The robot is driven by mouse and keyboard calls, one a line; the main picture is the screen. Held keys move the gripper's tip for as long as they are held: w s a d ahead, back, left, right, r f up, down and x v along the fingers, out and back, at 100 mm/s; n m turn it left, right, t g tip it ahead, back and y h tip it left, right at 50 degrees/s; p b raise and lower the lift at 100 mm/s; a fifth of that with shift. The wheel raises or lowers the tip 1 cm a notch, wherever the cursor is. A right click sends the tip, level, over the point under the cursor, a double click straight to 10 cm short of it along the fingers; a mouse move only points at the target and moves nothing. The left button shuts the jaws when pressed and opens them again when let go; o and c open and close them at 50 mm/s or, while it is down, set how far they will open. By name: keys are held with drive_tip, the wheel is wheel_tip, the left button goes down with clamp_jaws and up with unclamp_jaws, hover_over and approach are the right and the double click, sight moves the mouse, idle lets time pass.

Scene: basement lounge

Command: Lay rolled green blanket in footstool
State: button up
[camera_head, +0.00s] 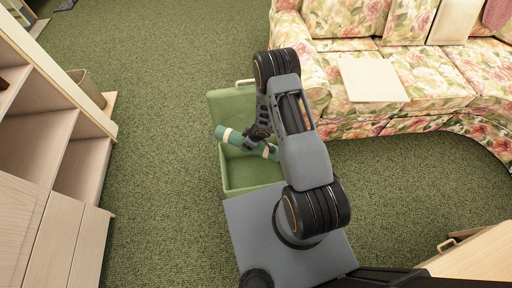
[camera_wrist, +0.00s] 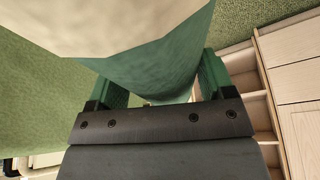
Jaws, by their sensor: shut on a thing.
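The rolled green blanket (camera_head: 236,138) is a teal roll with a pale band near its left end. My gripper (camera_head: 262,138) is shut on it, and the roll lies tilted across the opening of the footstool. In the wrist view the blanket (camera_wrist: 160,75) fills the space between the fingers of my gripper (camera_wrist: 155,90). The footstool (camera_head: 238,177) is a green open box with its lid (camera_head: 232,105) raised at the back. The blanket appears over the box; I cannot tell whether it touches the inside. My arm hides the box's right part.
A floral sofa (camera_head: 440,85) with a pale square cushion (camera_head: 372,80) stands at the right. A light wood shelf unit (camera_head: 60,150) is at the left, with a bin (camera_head: 88,87) behind it. Green carpet (camera_head: 165,170) is clear between shelf and footstool.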

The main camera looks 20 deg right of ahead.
drive_tip(key=d+f+n+g+b, duration=0.1)
drive_tip(key=d+f+n+b, duration=0.1)
drive_tip(key=f+b, duration=1.1)
drive_tip(key=d+f+n+g+y+b, duration=0.1)
drive_tip(key=f+n+b, duration=0.3)
drive_tip(key=f+b, duration=0.9)
wheel_tip(320, 180, down, 7)
drive_tip(key=shift+w+d+r+n, duration=0.2)
drive_tip(key=shift+w+d+n, duration=0.1)
drive_tip(key=shift+w+d, duration=0.15)
drive_tip(key=o, duration=1.1)
drive_tip(key=shift+c, duration=0.2)
drive_tip(key=w+p+v, duration=0.1)
drive_tip(key=p+v, duration=0.4)
drive_tip(key=v, duration=0.8)
drive_tip(key=shift+s+d+r+p, duration=0.2)
drive_tip(key=shift+s+r+p, duration=0.15)
drive_tip(key=shift+s+p, duration=0.05)
